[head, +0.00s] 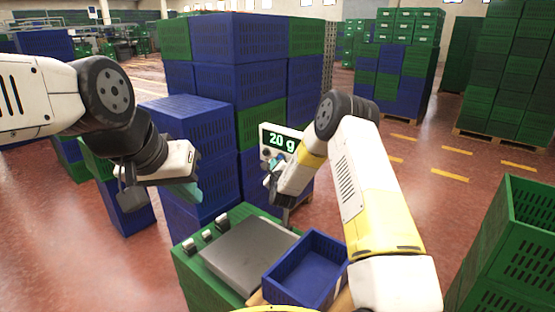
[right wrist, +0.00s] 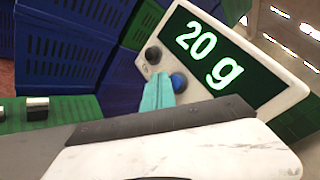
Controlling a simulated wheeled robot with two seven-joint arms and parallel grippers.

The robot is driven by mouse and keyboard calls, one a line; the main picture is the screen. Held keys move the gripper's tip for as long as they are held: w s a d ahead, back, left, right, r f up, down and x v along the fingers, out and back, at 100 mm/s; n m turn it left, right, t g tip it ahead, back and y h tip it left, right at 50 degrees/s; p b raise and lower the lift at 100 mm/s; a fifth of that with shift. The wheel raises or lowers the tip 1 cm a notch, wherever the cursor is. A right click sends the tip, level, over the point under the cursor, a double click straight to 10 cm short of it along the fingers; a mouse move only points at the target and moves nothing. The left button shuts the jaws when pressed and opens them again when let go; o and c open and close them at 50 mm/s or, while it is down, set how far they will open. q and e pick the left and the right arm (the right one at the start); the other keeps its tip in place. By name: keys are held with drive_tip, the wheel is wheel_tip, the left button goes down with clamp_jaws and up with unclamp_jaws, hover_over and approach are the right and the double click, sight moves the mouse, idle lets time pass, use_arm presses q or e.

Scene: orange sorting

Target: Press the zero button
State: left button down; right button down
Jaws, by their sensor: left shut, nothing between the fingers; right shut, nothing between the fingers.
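The scale display (head: 283,141) reads "20 g" in green, and it fills the upper right of the right wrist view (right wrist: 215,50). Below the digits on its white panel are a dark button (right wrist: 153,54) and a blue button (right wrist: 179,82); I cannot read which is zero. My right gripper (head: 269,181) is shut and empty, in front of the panel. Its teal fingertips (right wrist: 158,88) are right beside the blue button and partly overlap it in the picture; I cannot tell if they touch. My left gripper (head: 190,190) is shut and empty, left of the scale.
The grey scale plate (head: 240,254) lies bare on a green crate base, with small dark-and-white blocks (head: 206,235) along its left edge. A blue crate (head: 305,268) stands at its right front. Stacked blue and green crates (head: 240,85) rise behind. A green crate (head: 520,235) stands far right.

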drive_tip(key=shift+s+a, duration=1.65)
drive_tip(key=shift+s, duration=0.25)
drive_tip(key=s+d+r+n+g+y, duration=0.1)
drive_tip(key=s+d+r+n+g, duration=0.2)
drive_tip(key=s+r+n, duration=0.55)
drive_tip(key=s+d+r+n+g+y, duration=0.1)
drive_tip(key=s+d+r+n+g, duration=0.15)
drive_tip(key=s+r+n, duration=0.6)
drive_tip(key=s+d+r+n+g, duration=0.1)
drive_tip(key=s+d+n, duration=0.2)
drive_tip(key=s, duration=0.6)
drive_tip(key=s+d+r+n+g, duration=0.1)
drive_tip(key=s+d+n+g, duration=0.1)
drive_tip(key=s, duration=0.8)
drive_tip(key=s+d+r+n+g+h, duration=0.1)
drive_tip(key=s+d, duration=0.4)
drive_tip(key=s, duration=0.5)
drive_tip(key=r+n+g, duration=0.1)
drive_tip(key=n, duration=0.1)
drive_tip(key=shift+s+n, duration=0.25)
drive_tip(key=shift+n, duration=0.15)
